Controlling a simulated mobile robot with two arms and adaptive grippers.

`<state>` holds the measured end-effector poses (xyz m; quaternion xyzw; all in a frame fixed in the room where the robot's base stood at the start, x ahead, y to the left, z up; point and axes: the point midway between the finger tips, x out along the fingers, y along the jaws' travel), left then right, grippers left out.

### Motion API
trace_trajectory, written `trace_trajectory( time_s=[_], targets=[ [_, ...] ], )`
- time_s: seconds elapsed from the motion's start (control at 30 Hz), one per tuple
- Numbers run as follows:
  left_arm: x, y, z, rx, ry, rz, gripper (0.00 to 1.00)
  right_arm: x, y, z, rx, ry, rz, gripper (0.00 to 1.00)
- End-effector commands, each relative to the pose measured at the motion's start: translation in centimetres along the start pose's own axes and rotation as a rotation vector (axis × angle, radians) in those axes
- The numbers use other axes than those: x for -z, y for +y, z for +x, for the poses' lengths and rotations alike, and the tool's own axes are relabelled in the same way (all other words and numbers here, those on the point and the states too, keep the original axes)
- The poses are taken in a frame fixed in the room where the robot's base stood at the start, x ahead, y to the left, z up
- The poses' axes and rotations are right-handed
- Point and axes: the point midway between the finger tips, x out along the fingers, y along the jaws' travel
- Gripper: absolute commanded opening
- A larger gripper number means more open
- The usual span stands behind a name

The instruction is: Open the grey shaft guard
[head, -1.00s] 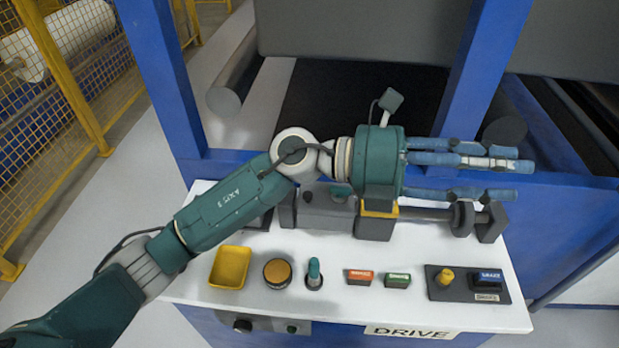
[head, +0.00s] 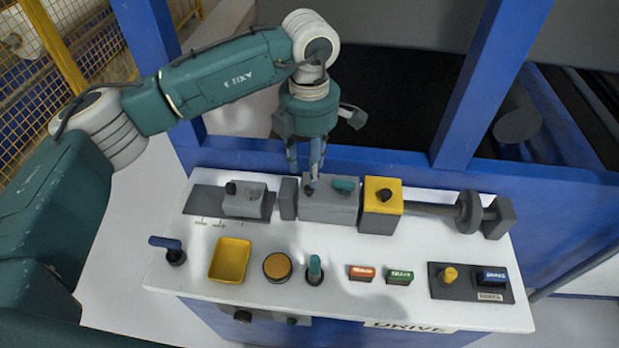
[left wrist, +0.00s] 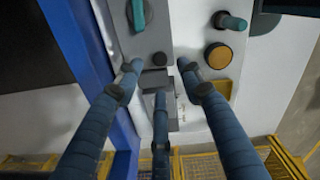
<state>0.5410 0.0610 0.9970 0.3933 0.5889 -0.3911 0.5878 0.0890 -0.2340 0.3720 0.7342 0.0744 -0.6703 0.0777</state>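A grey block (head: 330,207) with a small dark knob and a teal handle (head: 345,184) on top sits left of the yellow block on the white console; it looks like the grey shaft guard. It also shows in the left wrist view (left wrist: 145,42). My left gripper (head: 311,178) points down over the left end of this block. In the left wrist view its three blue fingers are spread apart, with the dark knob (left wrist: 160,58) showing between and beyond the tips. I see no grip on it; contact is unclear. My right gripper is out of view.
A yellow block (head: 382,215) and a shaft with a disc (head: 468,212) lie to the right; a grey slide block (head: 244,200) is to the left. In front are a yellow tray (head: 230,260), an orange button (head: 278,267) and a teal lever (head: 314,270). Blue posts stand behind.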

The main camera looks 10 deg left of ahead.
Motion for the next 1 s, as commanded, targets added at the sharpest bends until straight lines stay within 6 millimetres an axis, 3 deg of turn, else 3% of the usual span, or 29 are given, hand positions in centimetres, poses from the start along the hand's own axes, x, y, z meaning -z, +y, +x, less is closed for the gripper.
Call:
trace_trajectory(
  time_s=[0.3,0.7,0.77,0.9,1.0],
  targets=[
    [0.0,-0.1,4.9,0.003,0.000,0.002,0.38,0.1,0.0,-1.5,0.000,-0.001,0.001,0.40],
    [-0.1,-0.1,6.0,0.001,-0.003,0.002,0.38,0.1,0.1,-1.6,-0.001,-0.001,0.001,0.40],
    [-0.1,-0.1,6.0,0.001,-0.003,0.002,0.30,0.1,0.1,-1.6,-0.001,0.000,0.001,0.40],
    [-0.1,-0.1,6.0,0.001,-0.003,0.002,0.03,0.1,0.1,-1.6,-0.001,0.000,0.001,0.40],
    [-0.1,-0.1,5.9,0.001,-0.003,0.002,0.00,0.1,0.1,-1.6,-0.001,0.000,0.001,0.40]
  ],
)
